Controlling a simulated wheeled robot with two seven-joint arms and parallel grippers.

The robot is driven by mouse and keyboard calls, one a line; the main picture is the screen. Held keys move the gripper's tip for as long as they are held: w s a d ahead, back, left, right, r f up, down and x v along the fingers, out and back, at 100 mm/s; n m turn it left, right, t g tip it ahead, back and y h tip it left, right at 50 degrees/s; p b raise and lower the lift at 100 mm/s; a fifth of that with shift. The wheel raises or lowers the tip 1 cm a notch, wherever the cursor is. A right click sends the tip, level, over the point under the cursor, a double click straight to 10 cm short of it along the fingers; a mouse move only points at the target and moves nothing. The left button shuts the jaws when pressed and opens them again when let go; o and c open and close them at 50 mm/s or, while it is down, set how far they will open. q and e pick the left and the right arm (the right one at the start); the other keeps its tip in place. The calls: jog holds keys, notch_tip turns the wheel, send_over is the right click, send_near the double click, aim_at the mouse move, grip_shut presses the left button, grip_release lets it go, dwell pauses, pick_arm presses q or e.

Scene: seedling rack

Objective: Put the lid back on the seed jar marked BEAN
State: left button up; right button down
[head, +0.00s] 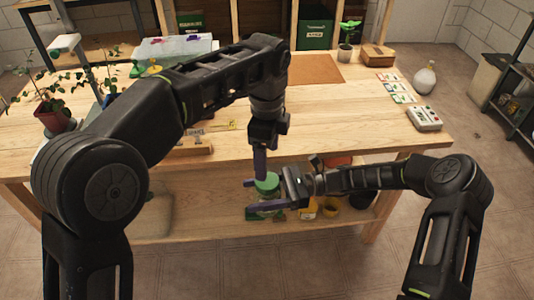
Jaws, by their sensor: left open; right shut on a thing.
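A green round lid (267,181) shows in the head view, beyond the table's front edge, with what looks like a clear jar (266,194) just under it. My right gripper (258,195) reaches in from the right, its purple fingers shut on the jar. My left gripper (260,165) points down, open, with its fingers right above or beside the lid. I cannot tell whether they touch it. The fingers hide parts of the jar. I cannot read its label or tell whether the lid is seated.
The wooden table (330,120) is mostly clear in the middle. A grey meter (424,118) and seed packets (396,86) lie at its right. A potted plant (53,117) stands at the left, a wooden holder (192,148) nearer. A lower shelf (190,215) holds several pots.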

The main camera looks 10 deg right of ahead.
dwell(0.3)
pick_arm(q)
jog(key=w+a+f+n+h, duration=0.1)
jog(key=a+f+n, duration=0.35)
jog(key=f, duration=0.55)
jog(key=a+f+n+h, duration=0.1)
jog(key=a+f+n, duration=0.3)
jog(key=f, duration=0.6)
jog(key=s+a+f+n+h, duration=0.1)
jog(key=s+a+f+n, duration=0.1)
jog(key=s+f+n, duration=0.4)
jog(key=s+a+f+n+h, duration=0.1)
jog(key=s+a+f, duration=0.1)
jog(key=s+f, duration=0.45)
jog(key=s+a+f+n, duration=0.2)
jog(key=s+f+n, duration=0.3)
jog(key=s+n, duration=0.4)
jog(key=shift+s+f+t, duration=0.4)
jog(key=shift+s, duration=0.7)
